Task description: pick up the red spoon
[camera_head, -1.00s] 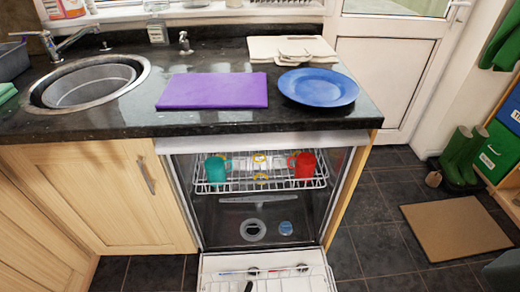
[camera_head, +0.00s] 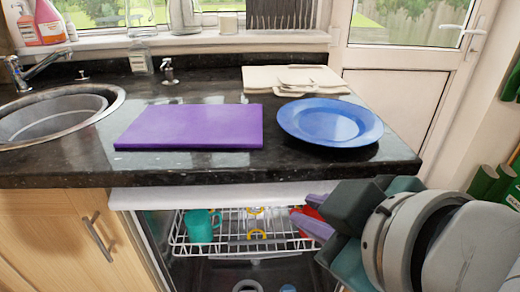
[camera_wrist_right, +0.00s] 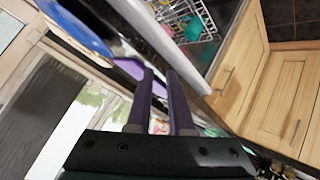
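I cannot make out the red spoon in either current view. The open dishwasher's upper rack (camera_head: 182,240) shows below the counter, but its lowered door is out of the head view. My right gripper (camera_head: 301,207) is in front of the rack's right side, its two purple fingers pointing left. The fingers are apart with nothing between them, as the right wrist view (camera_wrist_right: 159,72) also shows. My right gripper partly hides a red mug (camera_head: 309,213) in the rack. My left gripper is not in view.
A teal mug (camera_head: 200,226) stands in the rack. The dark counter (camera_head: 60,165) above carries a purple board (camera_head: 190,127), a blue plate (camera_head: 330,122) and pale boards (camera_head: 290,78). A sink (camera_head: 55,115) is at left. The counter edge is close above my right gripper.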

